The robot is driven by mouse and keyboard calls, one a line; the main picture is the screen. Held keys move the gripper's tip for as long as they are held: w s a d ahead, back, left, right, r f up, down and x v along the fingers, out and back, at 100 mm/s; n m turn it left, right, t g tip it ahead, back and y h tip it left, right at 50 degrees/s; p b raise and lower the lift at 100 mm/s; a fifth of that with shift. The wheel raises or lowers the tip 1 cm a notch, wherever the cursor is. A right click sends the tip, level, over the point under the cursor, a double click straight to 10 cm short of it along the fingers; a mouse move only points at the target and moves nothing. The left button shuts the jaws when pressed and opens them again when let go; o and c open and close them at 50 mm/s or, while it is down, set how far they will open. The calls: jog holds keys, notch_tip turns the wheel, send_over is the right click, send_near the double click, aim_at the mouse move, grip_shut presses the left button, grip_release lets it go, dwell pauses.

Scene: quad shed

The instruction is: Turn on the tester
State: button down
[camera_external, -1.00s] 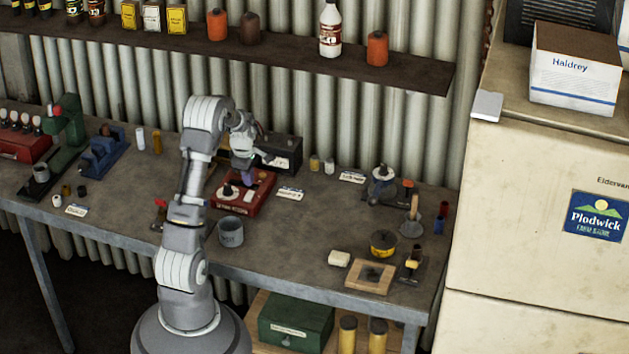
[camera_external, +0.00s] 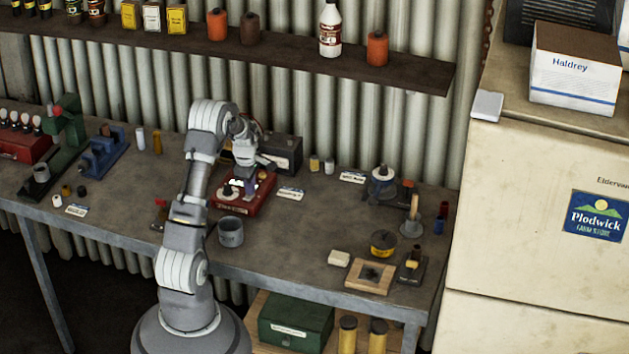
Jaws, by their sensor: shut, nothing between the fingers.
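A red box (camera_external: 262,203), which looks like the tester, sits on the workbench at the middle. A dark knob on a pale disc (camera_external: 228,191) is on its top at the left. A bright white patch (camera_external: 236,182) shows on the top, beside the knob. My gripper (camera_external: 250,187) is shut and empty, pointing down over the top of the red box. Its tips are at or very near the top; I cannot tell whether they touch. The gripper hides part of the top, and the lettering on the front is too small to read.
A black box (camera_external: 284,153) stands close behind the red box. A grey cup (camera_external: 230,232) stands in front of it, and a white label card (camera_external: 291,194) lies to its right. The workbench (camera_external: 300,240) is clear at front centre.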

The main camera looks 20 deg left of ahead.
jog(key=shift+s, duration=0.85)
jog(key=shift+r, duration=0.15)
notch_tip(320, 180, up, 14)
jog(key=s+p, duration=0.2)
jog(key=p, duration=0.3)
jog(key=shift+p, duration=0.4)
jog(key=shift+f, duration=0.2)
